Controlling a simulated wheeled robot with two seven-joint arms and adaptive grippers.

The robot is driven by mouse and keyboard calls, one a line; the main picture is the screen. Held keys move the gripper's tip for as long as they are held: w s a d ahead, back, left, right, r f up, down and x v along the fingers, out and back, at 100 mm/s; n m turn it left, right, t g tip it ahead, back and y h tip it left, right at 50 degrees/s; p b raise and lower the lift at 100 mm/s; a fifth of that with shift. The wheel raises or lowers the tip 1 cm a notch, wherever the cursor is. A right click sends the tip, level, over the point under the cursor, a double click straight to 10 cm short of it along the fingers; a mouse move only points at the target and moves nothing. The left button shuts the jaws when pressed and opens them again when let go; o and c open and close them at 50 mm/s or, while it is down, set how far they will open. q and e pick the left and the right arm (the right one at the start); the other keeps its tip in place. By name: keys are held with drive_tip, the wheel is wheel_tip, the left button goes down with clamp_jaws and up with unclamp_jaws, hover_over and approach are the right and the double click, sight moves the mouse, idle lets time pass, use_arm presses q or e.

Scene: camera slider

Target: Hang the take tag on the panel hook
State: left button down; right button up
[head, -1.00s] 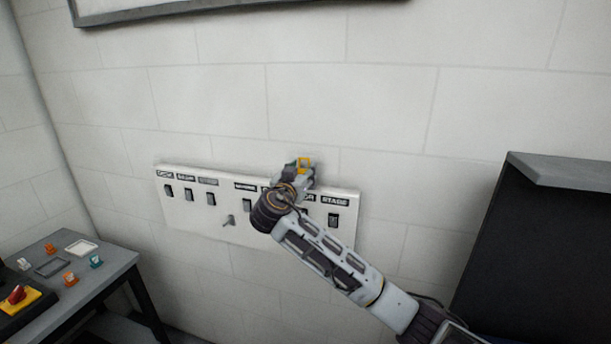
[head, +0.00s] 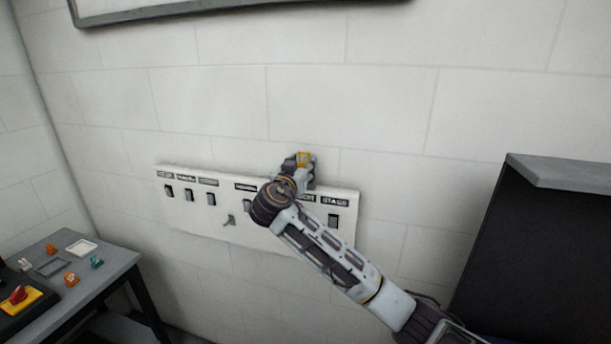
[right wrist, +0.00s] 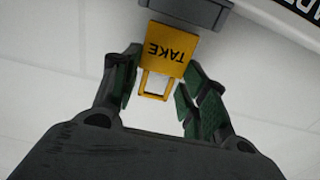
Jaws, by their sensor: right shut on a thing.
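The yellow take tag (right wrist: 166,52) shows in the right wrist view, its word TAKE upside down and its open frame end between the fingers. My right gripper (right wrist: 158,92) is shut on that end. A grey block (right wrist: 188,10) meets or overlaps the lettered end; I cannot tell if it is the panel hook or if they touch. In the head view the tag (head: 305,158) is a small yellow patch at the upper edge of the white wall panel (head: 205,224). My right gripper and wrist hide part of the panel there. My left gripper is not in view.
The panel carries several labelled black switches and a grey lever (head: 229,220). At left a grey table (head: 112,262) holds orange and teal tags, small trays and a red knob (head: 18,294) on yellow. A black cabinet (head: 540,250) stands at right.

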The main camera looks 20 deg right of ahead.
drive_tip(key=shift+r+p, duration=0.3)
drive_tip(key=shift+r, duration=0.85)
drive_tip(key=s+a+r+n+t+y, duration=0.25)
drive_tip(key=a+r+n+y, duration=0.2)
drive_tip(key=r, duration=0.45)
drive_tip(key=s+a+r+n+t+y, duration=0.1)
drive_tip(key=s+a+r+n+y, duration=0.25)
drive_tip(key=r+y, duration=0.35)
drive_tip(key=s+d+f, duration=0.3)
drive_tip(key=s+f, duration=0.1)
drive_tip(key=f, duration=1.2)
drive_tip(key=s+d+f+h, duration=0.1)
drive_tip(key=s+d+f, duration=0.2)
drive_tip(key=f, duration=1.3)
drive_tip(key=s+d+f+m, duration=0.1)
drive_tip(key=s+d+f, duration=0.2)
drive_tip(key=f, duration=1.3)
drive_tip(key=shift+s+f, duration=0.15)
drive_tip(key=shift+s, duration=1)
drive_tip(key=shift+w+g+h, duration=0.15)
drive_tip(key=shift+g+h, duration=0.1)
